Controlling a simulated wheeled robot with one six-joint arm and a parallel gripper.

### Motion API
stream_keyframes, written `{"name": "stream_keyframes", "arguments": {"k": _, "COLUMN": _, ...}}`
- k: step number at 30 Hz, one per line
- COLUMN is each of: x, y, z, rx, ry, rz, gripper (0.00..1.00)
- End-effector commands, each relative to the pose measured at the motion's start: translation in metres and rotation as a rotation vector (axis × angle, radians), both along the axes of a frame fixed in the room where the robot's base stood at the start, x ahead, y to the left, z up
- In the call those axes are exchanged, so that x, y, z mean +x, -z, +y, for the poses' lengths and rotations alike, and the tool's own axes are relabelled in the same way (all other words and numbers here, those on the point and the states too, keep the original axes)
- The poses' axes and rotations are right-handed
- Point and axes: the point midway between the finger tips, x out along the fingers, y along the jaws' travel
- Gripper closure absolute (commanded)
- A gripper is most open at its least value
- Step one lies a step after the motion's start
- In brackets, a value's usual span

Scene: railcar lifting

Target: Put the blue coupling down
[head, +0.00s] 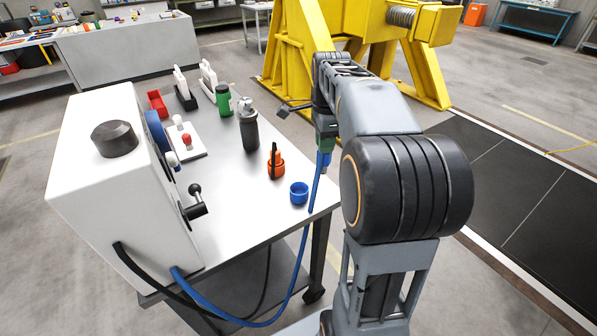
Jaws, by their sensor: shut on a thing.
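The blue coupling (323,160) hangs at the end of a blue hose (313,203), just off the right edge of the steel table (235,200). My gripper (325,130) points down over it and is shut on it. A greenish part shows between the gripper and the blue end; I cannot tell which it belongs to. My arm hides part of the gripper and its fingertips. A small open blue cup (299,193) stands on the table near the right front corner, to the left of and below the coupling in the picture.
An orange piece (277,164), a dark bottle (248,128), a green can (223,100) and a red and white switch (185,139) stand on the table. A white machine (110,200) is at left; the blue hose loops below the table edge. A yellow frame (300,50) rises behind.

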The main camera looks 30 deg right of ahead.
Motion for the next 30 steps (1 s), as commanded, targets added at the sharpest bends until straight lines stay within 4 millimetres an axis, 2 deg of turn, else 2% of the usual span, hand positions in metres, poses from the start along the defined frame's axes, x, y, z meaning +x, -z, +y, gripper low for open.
{"name": "stream_keyframes", "arguments": {"k": 2, "x": 0.010, "y": 0.010, "z": 0.017, "rx": 0.001, "ry": -0.006, "rz": 0.003, "gripper": 1.00}}
{"name": "stream_keyframes", "arguments": {"k": 4, "x": 0.014, "y": 0.025, "z": 0.025, "rx": 0.001, "ry": -0.004, "rz": 0.004, "gripper": 1.00}}
{"name": "stream_keyframes", "arguments": {"k": 9, "x": 0.024, "y": 0.046, "z": 0.040, "rx": 0.001, "ry": -0.001, "rz": 0.002, "gripper": 1.00}}
{"name": "stream_keyframes", "arguments": {"k": 17, "x": 0.030, "y": 0.058, "z": 0.048, "rx": 0.000, "ry": 0.000, "rz": 0.000, "gripper": 1.00}}
{"name": "stream_keyframes", "arguments": {"k": 20, "x": 0.033, "y": 0.068, "z": 0.056, "rx": 0.001, "ry": -0.002, "rz": 0.003, "gripper": 1.00}}
{"name": "stream_keyframes", "arguments": {"k": 24, "x": 0.033, "y": 0.087, "z": 0.054, "rx": 0.000, "ry": 0.001, "rz": 0.001, "gripper": 1.00}}
{"name": "stream_keyframes", "arguments": {"k": 30, "x": 0.033, "y": 0.096, "z": 0.054, "rx": 0.000, "ry": 0.001, "rz": -0.001, "gripper": 1.00}}
